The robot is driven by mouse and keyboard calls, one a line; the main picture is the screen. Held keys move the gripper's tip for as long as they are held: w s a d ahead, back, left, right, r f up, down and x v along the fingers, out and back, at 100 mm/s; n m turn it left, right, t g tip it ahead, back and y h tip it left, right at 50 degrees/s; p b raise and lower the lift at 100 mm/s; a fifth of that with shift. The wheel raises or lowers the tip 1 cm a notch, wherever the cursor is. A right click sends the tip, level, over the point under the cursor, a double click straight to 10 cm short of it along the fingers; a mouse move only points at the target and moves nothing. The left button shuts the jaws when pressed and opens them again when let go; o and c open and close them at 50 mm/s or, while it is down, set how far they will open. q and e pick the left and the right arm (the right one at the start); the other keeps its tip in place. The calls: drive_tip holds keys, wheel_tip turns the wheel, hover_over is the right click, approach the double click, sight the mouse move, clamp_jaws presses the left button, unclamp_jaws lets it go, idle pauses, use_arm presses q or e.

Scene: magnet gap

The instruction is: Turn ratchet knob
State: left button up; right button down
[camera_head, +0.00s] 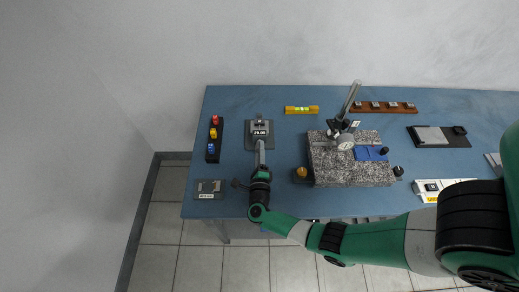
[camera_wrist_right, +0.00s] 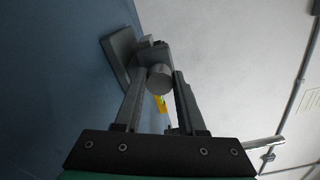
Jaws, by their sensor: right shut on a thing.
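A small grey device with a dark base plate (camera_head: 250,143) and a white number label (camera_head: 260,133) stands at the left back of the blue table. In the right wrist view, its round grey ratchet knob (camera_wrist_right: 160,79) sticks out towards me. My right gripper (camera_head: 260,147) reaches the front of the device. In the wrist view, the two fingers (camera_wrist_right: 159,82) are shut on the knob, one on each side. The device's dark base (camera_wrist_right: 117,52) shows behind the knob. The fingers hide part of the device in the head view. My left gripper is not in view.
A strip with red, yellow and blue knobs (camera_head: 213,138) stands left of the device. A yellow level (camera_head: 302,109) lies at the back right. A granite plate (camera_head: 340,177) with a gauge stand is to the right. A small labelled box (camera_head: 209,189) sits front left.

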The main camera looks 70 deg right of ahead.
drive_tip(key=n+p, duration=0.1)
drive_tip(key=n, duration=0.3)
drive_tip(key=shift+n, duration=0.3)
drive_tip(key=shift+f+n+p, duration=0.2)
drive_tip(key=shift+n+p, duration=0.5)
drive_tip(key=shift+n, duration=1.5)
drive_tip(key=c, duration=0.5)
unclamp_jaws()
drive_tip(key=shift+d, duration=0.15)
drive_tip(key=shift+r, duration=0.1)
